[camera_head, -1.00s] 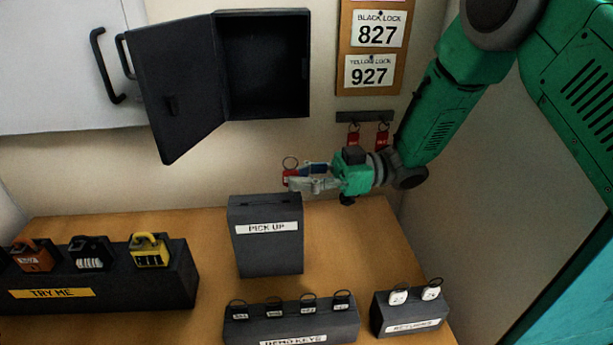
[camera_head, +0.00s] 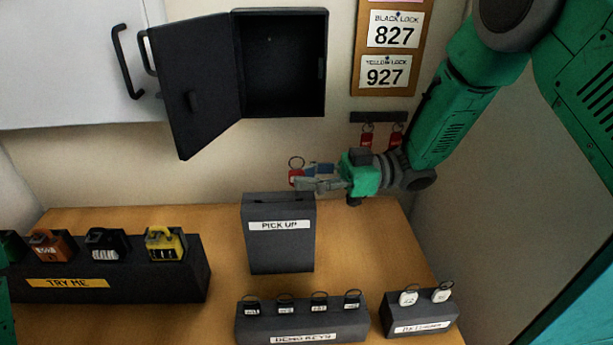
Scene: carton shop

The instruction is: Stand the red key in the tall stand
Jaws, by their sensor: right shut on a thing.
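The red key (camera_head: 296,176) has a red tag with a dark ring above it. My right gripper (camera_head: 305,182) is shut on it and holds it in the air, over the top of the tall stand at the back of the table. The tall stand (camera_head: 279,252) is a dark grey block labelled PICK UP; the key shows above it and apart from it in the picture. My left gripper is not in view; a bit of green at the lower left edge may be my left arm.
An open black cabinet (camera_head: 283,66) hangs on the wall, its door swung left. Red-tagged keys (camera_head: 367,136) hang on a rail. The TRY ME block (camera_head: 190,283) holds several padlocks. The DEMO KEYS block (camera_head: 246,331) and a block with white tags (camera_head: 447,320) stand in front.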

